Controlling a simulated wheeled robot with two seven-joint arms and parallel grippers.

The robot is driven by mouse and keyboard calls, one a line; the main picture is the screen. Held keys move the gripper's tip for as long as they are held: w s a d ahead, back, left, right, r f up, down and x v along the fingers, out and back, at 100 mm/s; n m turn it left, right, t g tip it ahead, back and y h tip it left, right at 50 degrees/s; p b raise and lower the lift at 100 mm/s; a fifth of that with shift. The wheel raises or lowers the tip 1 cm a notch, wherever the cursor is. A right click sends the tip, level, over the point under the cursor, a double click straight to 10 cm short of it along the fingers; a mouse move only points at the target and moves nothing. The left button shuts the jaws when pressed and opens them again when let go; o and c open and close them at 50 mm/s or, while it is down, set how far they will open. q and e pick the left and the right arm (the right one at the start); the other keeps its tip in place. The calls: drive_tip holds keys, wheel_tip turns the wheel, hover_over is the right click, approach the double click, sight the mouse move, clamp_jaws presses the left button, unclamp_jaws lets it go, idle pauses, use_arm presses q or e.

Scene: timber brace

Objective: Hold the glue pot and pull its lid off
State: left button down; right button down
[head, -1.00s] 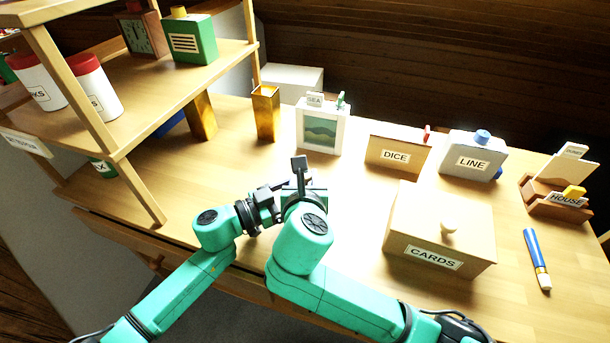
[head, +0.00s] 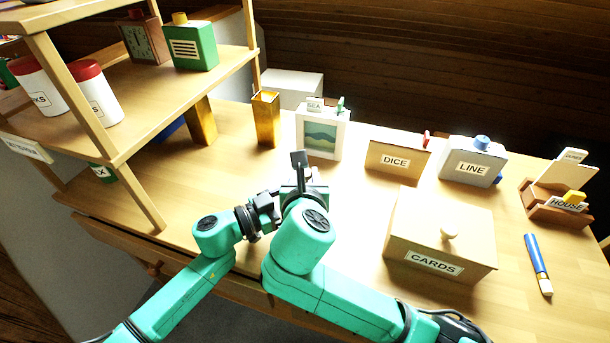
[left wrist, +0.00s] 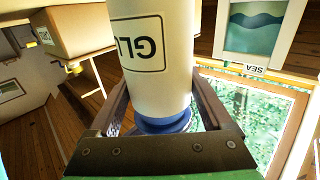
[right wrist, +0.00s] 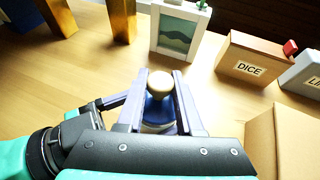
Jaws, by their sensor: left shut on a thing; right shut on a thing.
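The glue pot (left wrist: 153,45) is a white, round body with a partly visible "GLU" label in the left wrist view. My left gripper (left wrist: 160,100) has its fingers on both sides of it and is shut on it. A blue part (left wrist: 165,123) shows at the pot's end close to the gripper. In the right wrist view, a blue lid (right wrist: 158,112) with a cream knob (right wrist: 160,83) sits between the fingers of my right gripper (right wrist: 160,90), which is shut on it. In the head view the arms hide most of the pot; whether lid and pot still touch cannot be told.
The cards box (head: 440,235) stands right of my arms. A picture box (head: 322,132), dice box (head: 395,157) and line box (head: 472,162) stand behind. A gold vase (head: 265,118) and shelf unit (head: 150,95) are left. A blue marker (head: 538,264) lies right. Some table between is clear.

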sight(305, 171)
drive_tip(key=shift+r, duration=2)
use_arm(q)
unclamp_jaws()
